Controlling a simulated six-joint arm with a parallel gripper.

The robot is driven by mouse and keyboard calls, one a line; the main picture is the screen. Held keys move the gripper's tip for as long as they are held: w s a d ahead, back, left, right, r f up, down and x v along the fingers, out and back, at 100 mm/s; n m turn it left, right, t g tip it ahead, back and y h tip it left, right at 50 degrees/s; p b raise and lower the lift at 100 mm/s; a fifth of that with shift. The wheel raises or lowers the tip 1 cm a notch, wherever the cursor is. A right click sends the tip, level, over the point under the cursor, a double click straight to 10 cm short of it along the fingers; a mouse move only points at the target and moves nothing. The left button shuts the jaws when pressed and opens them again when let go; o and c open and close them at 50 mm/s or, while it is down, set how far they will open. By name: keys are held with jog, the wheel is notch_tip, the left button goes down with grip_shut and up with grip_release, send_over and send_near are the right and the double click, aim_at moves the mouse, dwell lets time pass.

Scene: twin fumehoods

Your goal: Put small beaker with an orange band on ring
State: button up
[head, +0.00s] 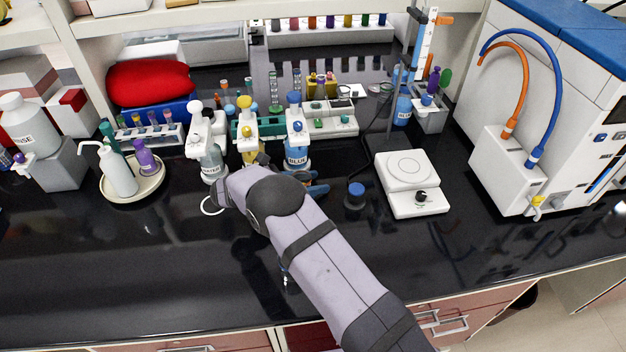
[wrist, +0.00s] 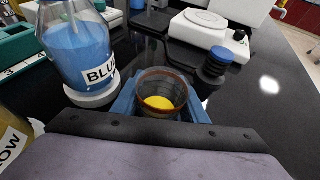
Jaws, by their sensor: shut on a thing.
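The small beaker (wrist: 162,88) is between the blue fingers of my gripper (wrist: 160,104) in the wrist view. A brownish-orange band runs around its rim, and yellow shows inside at the bottom. My gripper is shut on it. In the head view my arm hides most of the beaker; the blue fingers of my gripper (head: 316,186) show just right of the wrist, near the BLUE bottle. A thin white ring (head: 210,206) lies on the black bench left of my wrist, partly covered by my arm. I cannot tell whether the beaker touches the bench.
The BLUE bottle (head: 296,152) stands close to my gripper, with yellow and WATER (head: 211,163) bottles to its left. A dark blue-topped piece (head: 355,195) and a white hotplate (head: 412,182) stand to the right. The front left bench (head: 110,260) is clear.

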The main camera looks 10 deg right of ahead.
jog(key=shift+f, duration=0.2)
jog(key=o, duration=1.1)
jog(key=shift+r, duration=0.1)
jog(key=shift+r, duration=0.15)
jog(key=b+v, duration=0.4)
jog(key=v, duration=0.6)
jog(key=shift+s+a, duration=0.1)
jog(key=shift+a, duration=0.3)
jog(key=shift+s+a+r, duration=0.25)
jog(key=shift+a+r, duration=0.1)
jog(key=shift+a, duration=0.15)
